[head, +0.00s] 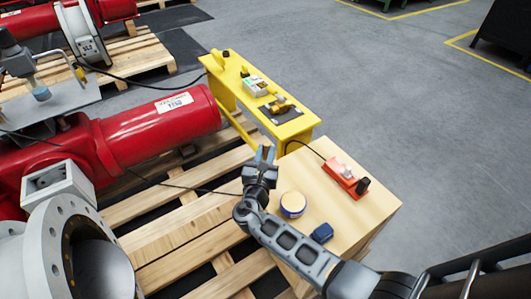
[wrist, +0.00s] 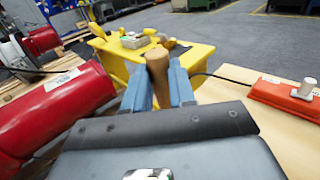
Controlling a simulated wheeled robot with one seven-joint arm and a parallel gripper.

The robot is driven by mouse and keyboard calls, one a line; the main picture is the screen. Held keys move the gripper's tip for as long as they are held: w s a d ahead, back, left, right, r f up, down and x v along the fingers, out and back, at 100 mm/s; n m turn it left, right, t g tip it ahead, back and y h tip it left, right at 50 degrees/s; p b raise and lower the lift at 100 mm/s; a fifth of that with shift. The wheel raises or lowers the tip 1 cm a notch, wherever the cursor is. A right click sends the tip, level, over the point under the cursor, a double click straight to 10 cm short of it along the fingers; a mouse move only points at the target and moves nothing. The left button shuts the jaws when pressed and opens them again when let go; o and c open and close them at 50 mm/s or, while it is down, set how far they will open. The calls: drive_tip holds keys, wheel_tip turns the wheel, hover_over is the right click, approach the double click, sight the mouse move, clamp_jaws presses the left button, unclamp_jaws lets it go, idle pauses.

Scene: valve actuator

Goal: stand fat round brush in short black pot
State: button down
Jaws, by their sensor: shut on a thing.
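My gripper (head: 265,153) is raised above the left edge of the wooden box, fingers pointing away from me. In the wrist view my gripper (wrist: 160,82) is shut on a tan, round, thick piece, which looks like the fat round brush (wrist: 157,62). Its bristles cannot be made out, and its lower part is hidden between the fingers.
A pale cylinder (head: 346,171) stands on the tray. A blue-rimmed tin (head: 293,204) and a dark blue item (head: 321,232) sit on the wooden box (head: 376,208). A yellow bench (head: 299,126) with small parts lies beyond. A red actuator (head: 150,132) is at left.

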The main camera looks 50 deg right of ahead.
drive_tip(key=c, duration=0.9)
unclamp_jaws()
drive_tip(key=shift+o, duration=0.2)
drive_tip(key=v, duration=0.7)
drive_tip(key=shift+s+a, duration=0.2)
drive_tip(key=shift+a, duration=0.15)
